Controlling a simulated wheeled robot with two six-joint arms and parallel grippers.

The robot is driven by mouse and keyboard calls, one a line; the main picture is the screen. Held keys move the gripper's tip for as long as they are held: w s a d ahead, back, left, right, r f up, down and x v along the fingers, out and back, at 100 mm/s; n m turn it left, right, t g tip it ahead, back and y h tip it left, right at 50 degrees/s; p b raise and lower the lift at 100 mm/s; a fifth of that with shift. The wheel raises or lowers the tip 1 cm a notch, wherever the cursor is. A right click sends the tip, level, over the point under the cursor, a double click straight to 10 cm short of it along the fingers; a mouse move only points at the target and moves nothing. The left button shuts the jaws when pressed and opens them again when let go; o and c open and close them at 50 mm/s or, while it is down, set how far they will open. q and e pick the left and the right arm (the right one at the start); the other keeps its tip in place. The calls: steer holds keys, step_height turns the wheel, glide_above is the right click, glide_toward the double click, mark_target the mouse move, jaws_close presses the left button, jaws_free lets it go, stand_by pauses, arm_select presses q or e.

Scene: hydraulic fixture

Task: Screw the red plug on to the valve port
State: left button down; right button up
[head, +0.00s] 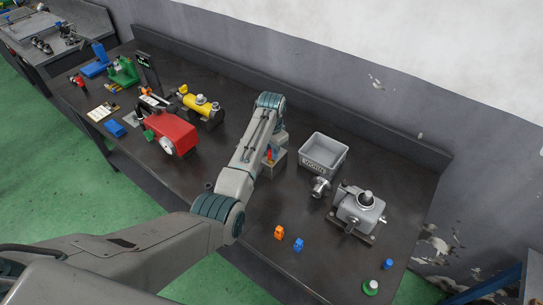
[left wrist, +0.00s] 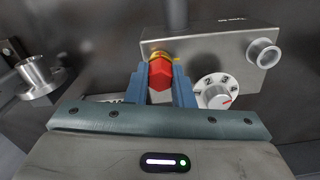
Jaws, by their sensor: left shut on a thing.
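The red plug (left wrist: 160,75) is a hexagonal piece between the two blue fingers of my left gripper (left wrist: 160,88), which is shut on it. The plug is up against the front of the grey metal valve block (left wrist: 215,45), at a brass-coloured ring (left wrist: 162,56). How far it sits in the port cannot be told. A round numbered dial (left wrist: 217,92) and an open silver port (left wrist: 264,54) are right of the plug. In the head view the red plug (head: 268,154) shows small beside the block (head: 273,170), and my left arm hides part of both. My right gripper is not in view.
A grey bin (head: 322,150) and a metal pump (head: 360,212) stand right of the block. An orange plug (head: 279,232), a blue plug (head: 298,244) and a green cap (head: 371,287) lie nearer the front. A red machine (head: 168,135) is on the left.

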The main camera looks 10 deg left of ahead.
arm_select(q)
steer(key=shift+m, duration=0.8)
steer(key=shift+s+f, duration=0.1)
steer(key=shift+f, duration=0.1)
steer(key=c, duration=1.3)
jaws_free()
steer(key=shift+c, duration=0.2)
steer(key=shift+o, duration=0.9)
steer(key=shift+f, duration=0.1)
